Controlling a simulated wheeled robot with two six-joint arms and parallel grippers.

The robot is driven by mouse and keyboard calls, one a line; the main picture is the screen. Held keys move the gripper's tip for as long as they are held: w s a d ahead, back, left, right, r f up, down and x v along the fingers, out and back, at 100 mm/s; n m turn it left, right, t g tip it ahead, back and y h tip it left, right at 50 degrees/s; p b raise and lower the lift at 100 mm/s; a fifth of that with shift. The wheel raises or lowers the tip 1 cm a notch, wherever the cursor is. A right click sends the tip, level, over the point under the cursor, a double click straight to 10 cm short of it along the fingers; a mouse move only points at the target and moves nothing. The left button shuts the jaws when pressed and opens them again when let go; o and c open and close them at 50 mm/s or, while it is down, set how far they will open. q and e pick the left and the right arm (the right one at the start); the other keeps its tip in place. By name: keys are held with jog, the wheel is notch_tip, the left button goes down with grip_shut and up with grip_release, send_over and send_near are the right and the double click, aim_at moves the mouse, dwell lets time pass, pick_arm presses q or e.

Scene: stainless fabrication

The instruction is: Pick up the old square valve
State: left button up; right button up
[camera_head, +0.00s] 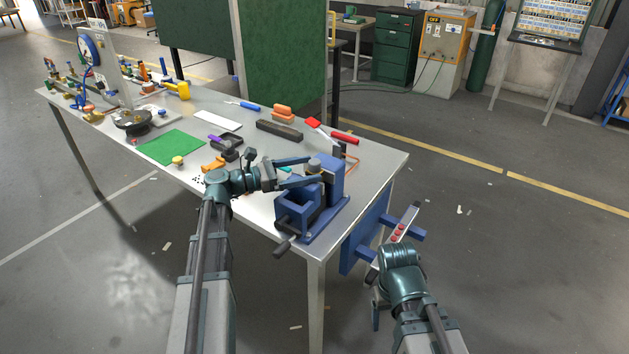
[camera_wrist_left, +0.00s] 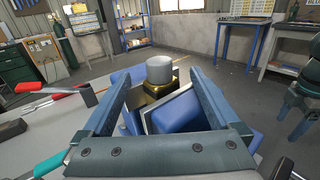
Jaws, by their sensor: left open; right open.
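The old square valve, a brass square body with a grey round cap, stands upright at the blue vise; its cap (camera_head: 314,168) shows in the head view, and the valve (camera_wrist_left: 160,76) is clearer in the left wrist view. My left gripper (camera_head: 308,170) is open, its fingers on either side of the valve with visible gaps. Its fingers also frame the valve in the left wrist view (camera_wrist_left: 155,80). The valve's lower part is hidden by the vise (camera_head: 297,208). My right gripper (camera_head: 379,298) hangs beyond the table's right end, with nothing seen in it.
The steel table (camera_head: 375,160) holds a green mat (camera_head: 171,147), a dark bar (camera_head: 279,130), an orange brush (camera_head: 284,111) and red-handled tools (camera_head: 345,137) behind the vise. A black vise handle (camera_head: 283,248) juts over the front edge. Floor to the right is open.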

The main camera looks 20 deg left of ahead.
pick_arm(q)
grip_shut()
dwell(0.3)
jog(key=shift+r, duration=0.15)
